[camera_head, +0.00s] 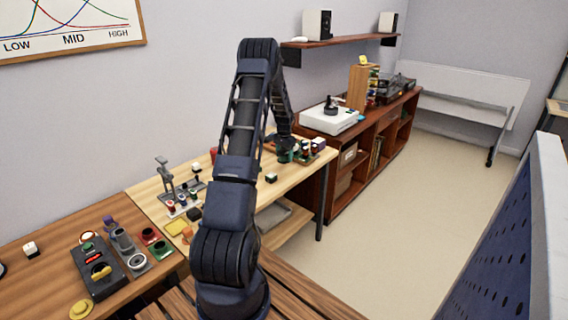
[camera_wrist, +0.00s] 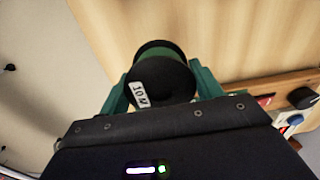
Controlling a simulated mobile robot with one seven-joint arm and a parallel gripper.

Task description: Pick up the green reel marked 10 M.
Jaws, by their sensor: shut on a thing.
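The green reel (camera_wrist: 168,84) shows in the wrist view with a dark round end, a green band behind it and a white label reading 10 M. My gripper (camera_wrist: 162,80) has its green fingers on both sides of the reel and is shut on it. In the head view my gripper (camera_head: 286,154) is over the far part of the light wooden table (camera_head: 243,160), beside a tray. The reel is too small and hidden by my gripper to make out there. I cannot tell whether it touches the table.
A wooden tray (camera_head: 319,157) with several small items stands right of my gripper; its edge also shows in the wrist view (camera_wrist: 285,82). A small dark-and-white block (camera_head: 271,178) lies nearer on the table.

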